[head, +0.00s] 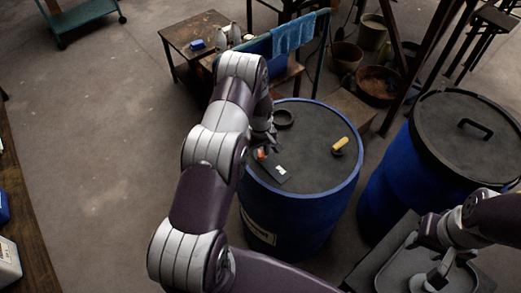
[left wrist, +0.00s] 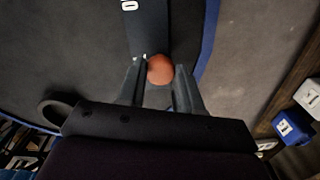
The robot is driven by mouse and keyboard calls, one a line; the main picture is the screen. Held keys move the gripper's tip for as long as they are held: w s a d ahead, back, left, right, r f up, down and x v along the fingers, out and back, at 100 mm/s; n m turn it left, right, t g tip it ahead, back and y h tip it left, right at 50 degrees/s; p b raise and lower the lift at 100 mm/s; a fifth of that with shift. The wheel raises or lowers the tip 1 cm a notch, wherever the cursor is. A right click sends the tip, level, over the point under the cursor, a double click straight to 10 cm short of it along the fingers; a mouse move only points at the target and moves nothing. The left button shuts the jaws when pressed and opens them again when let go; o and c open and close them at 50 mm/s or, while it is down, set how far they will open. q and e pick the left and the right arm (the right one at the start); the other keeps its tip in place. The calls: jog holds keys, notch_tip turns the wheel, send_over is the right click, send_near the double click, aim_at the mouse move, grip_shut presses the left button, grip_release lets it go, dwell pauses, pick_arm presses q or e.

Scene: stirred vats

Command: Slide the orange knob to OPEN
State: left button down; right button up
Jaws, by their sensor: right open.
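A small white mark shows on the plate. My left gripper (head: 266,142) reaches down at the knob. In the left wrist view, the round orange knob (left wrist: 160,69) sits between my left fingertips (left wrist: 160,75), which close in on both sides with no clear gap. The plate (left wrist: 150,25) runs away from it, with part of white lettering at the top edge. My right gripper (head: 438,270) is open at the lower right.
A yellow handle (head: 340,145) and a dark ring (head: 283,118) are on the same vat top. A second blue vat (head: 385,190) with a black lid stands to the right. A grey tray (head: 388,268) lies under my right gripper. The floor at left is clear.

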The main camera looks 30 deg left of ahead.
pick_arm(q)
send_over(275, 174)
jog(key=shift+w+a+r, duration=0.1)
jog(key=shift+w+a, duration=0.15)
jog(key=shift+a, duration=0.15)
jog(key=shift+s+d, duration=0.15)
jog(key=shift+d, duration=0.05)
jog(key=c, duration=1)
grip_release()
jog(key=shift+o, duration=1.2)
jog(key=shift+d, duration=0.2)
